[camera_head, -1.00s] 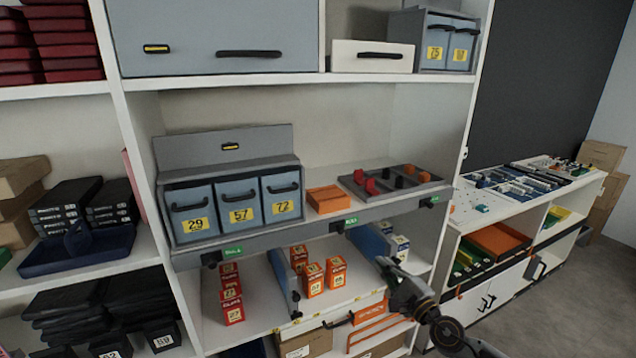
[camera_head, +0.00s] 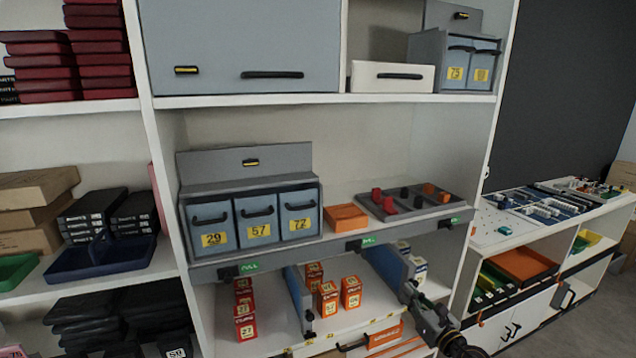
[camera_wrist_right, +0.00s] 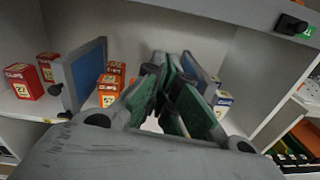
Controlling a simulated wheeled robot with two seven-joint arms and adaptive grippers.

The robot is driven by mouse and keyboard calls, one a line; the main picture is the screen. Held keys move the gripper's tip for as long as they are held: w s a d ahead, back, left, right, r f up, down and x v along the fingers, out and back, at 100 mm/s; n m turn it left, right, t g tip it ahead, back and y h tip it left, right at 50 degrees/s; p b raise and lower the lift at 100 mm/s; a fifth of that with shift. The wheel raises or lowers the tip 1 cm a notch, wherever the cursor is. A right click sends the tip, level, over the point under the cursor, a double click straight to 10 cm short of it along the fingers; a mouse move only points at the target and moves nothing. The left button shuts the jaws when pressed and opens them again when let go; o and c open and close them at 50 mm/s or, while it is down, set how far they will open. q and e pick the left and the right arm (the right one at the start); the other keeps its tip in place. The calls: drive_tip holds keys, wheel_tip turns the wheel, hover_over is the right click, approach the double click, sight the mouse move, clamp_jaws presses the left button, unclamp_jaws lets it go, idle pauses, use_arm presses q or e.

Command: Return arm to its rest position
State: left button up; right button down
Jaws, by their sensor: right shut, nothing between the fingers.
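My right gripper (camera_head: 410,290) is in front of the lower shelf at the right side of the shelving unit. It also shows in the right wrist view (camera_wrist_right: 172,65), where its fingers are closed together with nothing between them. Orange cartons (camera_head: 339,294) and red cartons (camera_head: 244,310) stand on the lower shelf to the left of the gripper. In the right wrist view a blue divider panel (camera_wrist_right: 80,75) stands between the red and orange cartons. My left gripper is not in view.
A grey rail (camera_head: 330,245) runs along the shelf edge above the gripper. Numbered drawers (camera_head: 257,218), an orange box (camera_head: 346,217) and a divided tray (camera_head: 412,203) stand on the shelf above. A white side bench (camera_head: 545,270) is on the right. Blue-white cartons (camera_wrist_right: 222,103) stand close behind the gripper.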

drive_tip(key=w+d+f+m+g+h, duration=0.25)
drive_tip(key=d+f+m+h, duration=0.35)
drive_tip(key=d+f+m, duration=1.25)
drive_tip(key=s+d+f+m+g+h, duration=0.1)
drive_tip(key=s+d+f+m+g, duration=0.2)
drive_tip(key=f, duration=0.4)
drive_tip(key=s+d+f+m+g+h, duration=0.1)
drive_tip(key=s+d+f+m, duration=0.25)
drive_tip(key=s+f, duration=0.3)
drive_tip(key=s+d+f+m+g, duration=0.1)
drive_tip(key=s+d+f+m, duration=0.25)
drive_tip(key=f, duration=0.45)
drive_tip(key=s+a+f+m+g, duration=0.3)
drive_tip(key=s+f, duration=0.7)
drive_tip(key=s, duration=0.2)
drive_tip(key=s+a+f+m+g, duration=0.2)
drive_tip(key=s+a+f+m, duration=0.15)
drive_tip(key=s+f, duration=0.65)
drive_tip(key=s+a+f+g+y, duration=0.1)
drive_tip(key=s+a+f, duration=0.2)
drive_tip(key=s+a, duration=0.7)
drive_tip(key=s+a+f+m+g+y, duration=0.1)
drive_tip(key=s+a+f+g, duration=0.1)
drive_tip(key=s+a, duration=0.8)
drive_tip(key=shift+s+f, duration=0.75)
drive_tip(key=shift+s, duration=1.25)
